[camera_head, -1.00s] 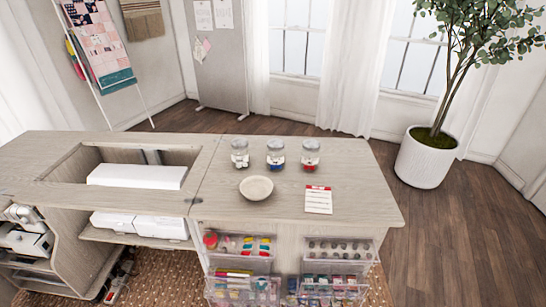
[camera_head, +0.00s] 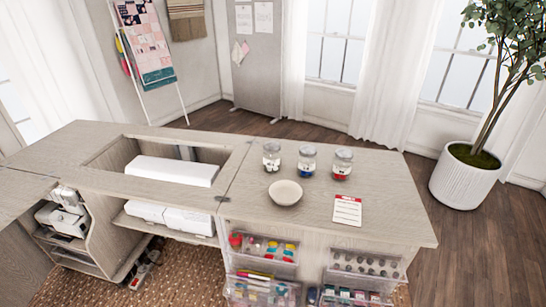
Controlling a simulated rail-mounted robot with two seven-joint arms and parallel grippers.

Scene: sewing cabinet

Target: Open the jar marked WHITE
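Three small clear jars with pale lids stand in a row toward the back of the cabinet top. The left jar (camera_head: 271,157) has whitish contents. The middle jar (camera_head: 307,160) shows blue at the bottom, and the right jar (camera_head: 342,164) shows red. All three look upright and closed. Any label lettering is too small to read, so I cannot confirm which is marked WHITE. Neither of my grippers is in view.
A shallow cream bowl (camera_head: 285,192) and a red-topped card (camera_head: 347,210) lie in front of the jars on the wooden cabinet top (camera_head: 390,205). Left is an open well with a white block (camera_head: 172,170). Clear drawers (camera_head: 262,248) hang below the front edge.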

